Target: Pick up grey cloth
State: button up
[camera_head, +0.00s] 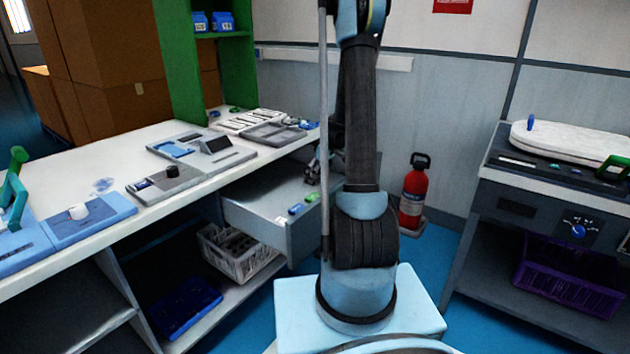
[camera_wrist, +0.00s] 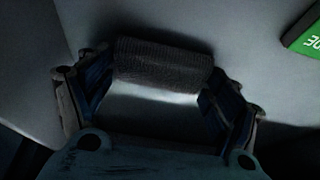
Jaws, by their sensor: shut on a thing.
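The grey cloth (camera_wrist: 163,62) shows in the wrist view as a dark grey, ribbed, rolled or folded piece. It lies across the space between the two fingers of my gripper (camera_wrist: 157,88), with a finger at each end of it. The gripper is shut on the cloth. A pale surface lies right behind it; I cannot tell whether the cloth touches it. In the head view my gripper (camera_head: 314,172) is partly hidden behind my arm, over the open drawer (camera_head: 262,208). The cloth cannot be made out there.
Small blue and green items (camera_head: 296,209) lie in the drawer's front part. A green labelled object (camera_wrist: 304,32) is near the gripper. The white worktop (camera_head: 95,180) is above left. A white basket (camera_head: 238,252) stands below. A red extinguisher (camera_head: 413,192) stands right of my arm.

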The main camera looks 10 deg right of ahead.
notch_tip(320, 180, up, 10)
dwell(0.7)
jog(key=shift+c, duration=0.3)
